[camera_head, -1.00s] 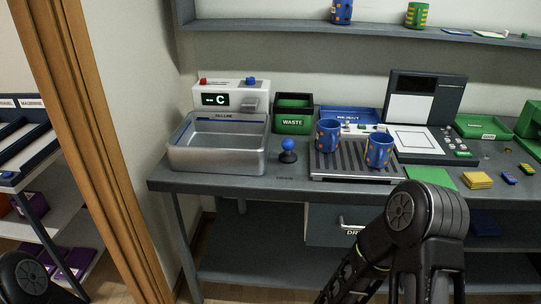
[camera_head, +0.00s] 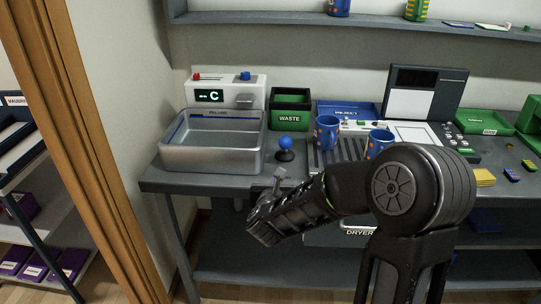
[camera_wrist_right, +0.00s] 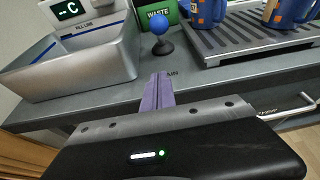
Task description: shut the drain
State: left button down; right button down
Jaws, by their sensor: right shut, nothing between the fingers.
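The metal basin (camera_head: 212,155) with a fill line stands at the left end of the counter. Right of it, the drain lever with a blue ball knob (camera_head: 285,143) stands upright on a dark base. Both also show in the wrist view, the basin (camera_wrist_right: 85,68) at the left and the blue knob (camera_wrist_right: 159,27) at top centre. My right gripper (camera_head: 278,174) is shut and empty at the counter's front edge, in front of and apart from the lever. My left gripper is out of view.
A control panel (camera_head: 209,96) reading "-- C" is behind the basin. A green waste bin (camera_head: 290,120) stands behind the lever. To the right, a slatted rack (camera_wrist_right: 245,35) holds two blue mugs (camera_head: 327,131). Bare counter surrounds the lever's base.

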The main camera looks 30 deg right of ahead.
aim_at(285, 147)
jog(key=shift+s+d+r+m, duration=0.1)
jog(key=shift+d+m, duration=0.05)
jog(key=shift+m, duration=0.85)
jog(key=p+x, duration=0.2)
jog(key=x, duration=0.8)
jog(key=r+p, duration=0.1)
jog(key=w+d+r+p, duration=0.1)
jog(key=shift+d+r, duration=0.1)
jog(key=shift+r, duration=0.15)
jog(key=shift+d+r, duration=0.1)
jog(key=shift+r, duration=0.25)
jog(key=shift+w+d, duration=0.15)
jog(key=shift+d, duration=0.05)
jog(key=shift+r+p, duration=0.15)
jog(key=shift+p, duration=0.2)
